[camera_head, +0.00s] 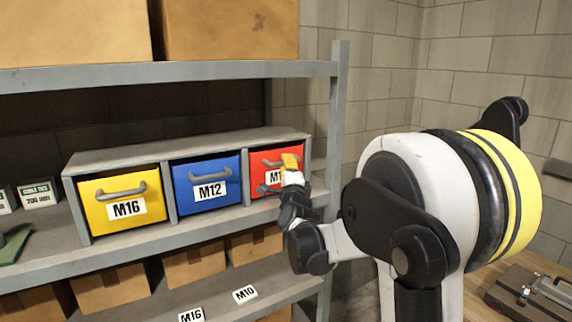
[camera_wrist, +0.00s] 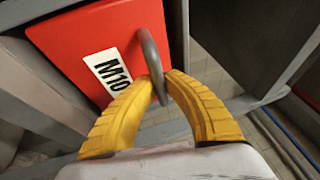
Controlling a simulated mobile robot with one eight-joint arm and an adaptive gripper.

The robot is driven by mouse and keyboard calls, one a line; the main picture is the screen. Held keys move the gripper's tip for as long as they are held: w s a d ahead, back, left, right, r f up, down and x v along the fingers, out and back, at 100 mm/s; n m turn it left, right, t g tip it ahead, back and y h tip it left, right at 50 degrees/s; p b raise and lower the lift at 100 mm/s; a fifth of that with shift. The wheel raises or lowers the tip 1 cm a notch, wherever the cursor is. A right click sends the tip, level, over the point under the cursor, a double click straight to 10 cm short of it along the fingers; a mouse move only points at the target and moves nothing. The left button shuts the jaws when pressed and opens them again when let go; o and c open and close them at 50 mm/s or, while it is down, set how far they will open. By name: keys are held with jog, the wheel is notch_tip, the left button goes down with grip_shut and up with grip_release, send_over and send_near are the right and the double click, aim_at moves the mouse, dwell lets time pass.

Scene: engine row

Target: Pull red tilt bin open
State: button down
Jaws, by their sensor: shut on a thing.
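The red tilt bin (camera_head: 262,160) is the rightmost of the bins in a grey rack on the shelf. Its front looks about level with its neighbours, with no clear gap at its top. In the wrist view, the red front (camera_wrist: 75,28) carries an M10 label and a grey curved handle (camera_wrist: 150,55). My gripper (camera_head: 290,161) is at the bin front and partly covers the label in the head view. In the wrist view, the yellow fingers of my gripper (camera_wrist: 162,92) are closed around the handle's bar, one on each side.
A yellow M16 bin (camera_head: 95,195) and a blue M12 bin (camera_head: 188,172) stand to the left. A grey shelf post (camera_head: 337,120) rises just right of the red bin. Cardboard boxes (camera_head: 193,264) sit below. A wooden table (camera_head: 490,300) is at lower right.

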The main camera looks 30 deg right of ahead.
jog(key=shift+s+f+b, duration=0.2)
jog(key=shift+s+b, duration=0.05)
jog(key=shift+b, duration=0.15)
jog(key=s+f+m+t+h+b, duration=0.3)
jog(key=s+f+m+h+b, duration=0.1)
jog(key=b, duration=0.9)
jog(key=shift+s+f+t+h, duration=0.4)
jog(key=shift+s+f+h, duration=0.15)
jog(key=shift+s, duration=0.45)
jog(key=shift+s+f, duration=0.1)
jog(key=c, duration=1.4)
grip_release()
jog(key=v, duration=1.2)
